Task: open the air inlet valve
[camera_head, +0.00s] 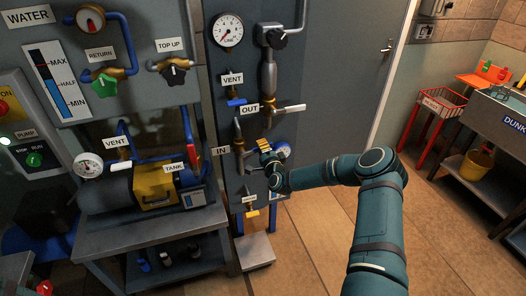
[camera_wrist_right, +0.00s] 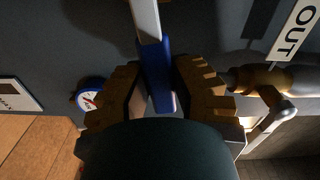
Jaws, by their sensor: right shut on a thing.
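The IN label (camera_head: 221,150) sits beside a brass inlet valve (camera_head: 239,146) on the grey panel. My right gripper (camera_head: 265,146) is at this valve, on its right side. The gripper is shut on this handle. In the head view the gripper hides most of the handle. My left gripper is not in view.
Just above are the OUT label (camera_head: 249,110) and its pale lever (camera_head: 290,108). A blue vent lever (camera_head: 237,101) is higher up. The tank bench (camera_head: 140,238) stands at left.

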